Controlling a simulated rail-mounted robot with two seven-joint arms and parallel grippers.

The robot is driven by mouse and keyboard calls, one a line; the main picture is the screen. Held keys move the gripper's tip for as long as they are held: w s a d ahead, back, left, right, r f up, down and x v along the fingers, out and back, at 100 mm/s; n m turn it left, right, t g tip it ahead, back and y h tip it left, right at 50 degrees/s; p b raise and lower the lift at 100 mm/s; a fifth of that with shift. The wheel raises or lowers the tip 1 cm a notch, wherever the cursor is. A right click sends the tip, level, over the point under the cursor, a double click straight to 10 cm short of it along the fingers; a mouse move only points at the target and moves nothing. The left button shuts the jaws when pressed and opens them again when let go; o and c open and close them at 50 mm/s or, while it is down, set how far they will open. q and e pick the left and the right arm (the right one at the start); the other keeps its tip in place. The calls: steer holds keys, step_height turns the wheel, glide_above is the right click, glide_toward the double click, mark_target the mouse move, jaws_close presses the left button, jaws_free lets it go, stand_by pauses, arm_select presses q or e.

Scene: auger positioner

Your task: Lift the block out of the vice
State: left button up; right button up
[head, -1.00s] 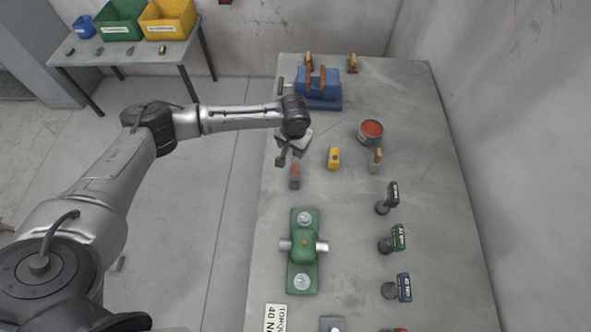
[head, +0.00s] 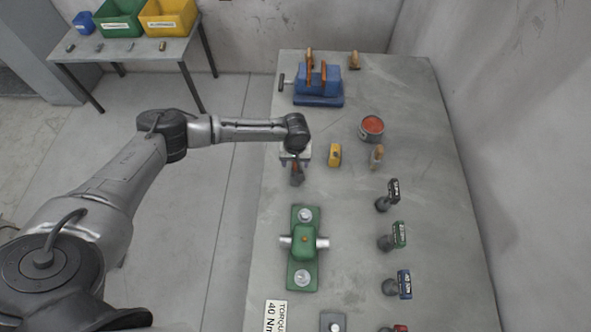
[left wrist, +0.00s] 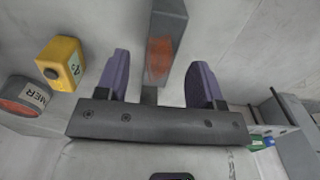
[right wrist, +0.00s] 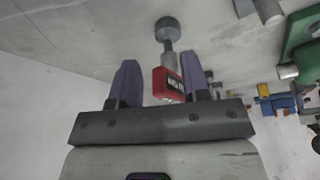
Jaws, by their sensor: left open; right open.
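The blue vice (head: 318,90) stands at the back of the bench, with two upright orange-brown jaw pieces; I cannot make out a block between them. A grey block with an orange-red patch (head: 297,178) stands on the bench nearer me, below my left wrist. In the left wrist view this grey block (left wrist: 166,22) lies in line with the gap between the fingers of my left gripper (left wrist: 159,60), which is open; no grip shows. My right gripper (right wrist: 158,75) is open, with a red labelled tool (right wrist: 167,86) beyond its fingers; it is not in the head view.
A yellow labelled block (head: 334,155), a red-topped tin (head: 371,128) and a wooden-handled tool (head: 376,156) stand right of the left gripper. A green fixture (head: 304,240) and several labelled tools (head: 399,234) are nearer. A side table (head: 128,48) holds bins. Bench between vice and tin is clear.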

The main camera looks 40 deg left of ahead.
arm_select(q)
steer(key=shift+s+f, duration=0.1)
steer(key=shift+f, duration=2.7)
steer(key=shift+c, duration=0.2)
jaws_close()
steer(key=shift+d+r, duration=0.1)
